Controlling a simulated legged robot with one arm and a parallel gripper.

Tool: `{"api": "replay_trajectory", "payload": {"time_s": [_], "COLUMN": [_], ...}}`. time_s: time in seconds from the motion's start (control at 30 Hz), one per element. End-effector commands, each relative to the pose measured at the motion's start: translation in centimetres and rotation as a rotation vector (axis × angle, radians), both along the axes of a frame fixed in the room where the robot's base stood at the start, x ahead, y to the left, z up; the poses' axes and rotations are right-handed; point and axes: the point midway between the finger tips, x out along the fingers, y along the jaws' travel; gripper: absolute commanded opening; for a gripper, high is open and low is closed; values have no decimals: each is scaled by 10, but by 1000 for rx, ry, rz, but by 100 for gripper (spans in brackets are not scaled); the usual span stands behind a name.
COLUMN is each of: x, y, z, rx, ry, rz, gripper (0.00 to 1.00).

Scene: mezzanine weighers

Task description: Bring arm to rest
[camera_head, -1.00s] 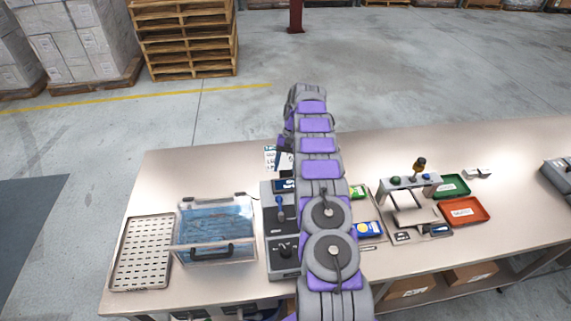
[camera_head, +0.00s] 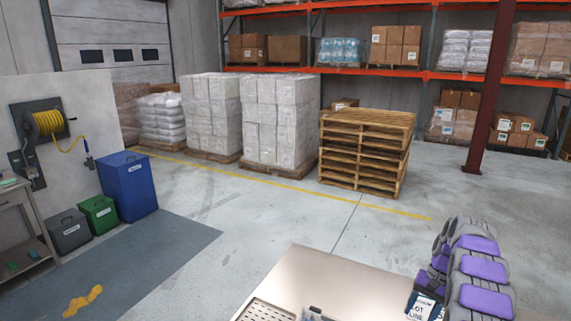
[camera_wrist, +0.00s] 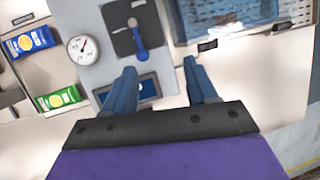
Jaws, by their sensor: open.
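My gripper (camera_wrist: 158,82) shows in the wrist view with its two blue fingers spread apart and nothing between them. It hangs above the workbench (camera_wrist: 170,62), over the edge of a grey control panel (camera_wrist: 112,28) with a blue-handled lever (camera_wrist: 140,40) and a round dial gauge (camera_wrist: 82,47). In the head view only part of my purple and grey arm shows at the lower right, and the fingers cannot be made out there. The bench's far left corner (camera_head: 310,270) shows in the head view.
In the head view, a pallet stack (camera_head: 365,150), wrapped pallets (camera_head: 280,120) and a blue bin (camera_head: 128,185) stand beyond open floor.

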Motion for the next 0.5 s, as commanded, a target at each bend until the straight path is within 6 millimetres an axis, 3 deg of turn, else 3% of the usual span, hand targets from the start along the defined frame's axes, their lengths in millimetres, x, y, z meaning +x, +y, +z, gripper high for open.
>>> {"api": "replay_trajectory", "payload": {"time_s": [0.27,0.5], "x": [-24,-62], "y": [58,106], "z": [47,77], "rx": [-39,-72], "ry": [-16,-32], "rz": [78,147], "gripper": [57,57]}}
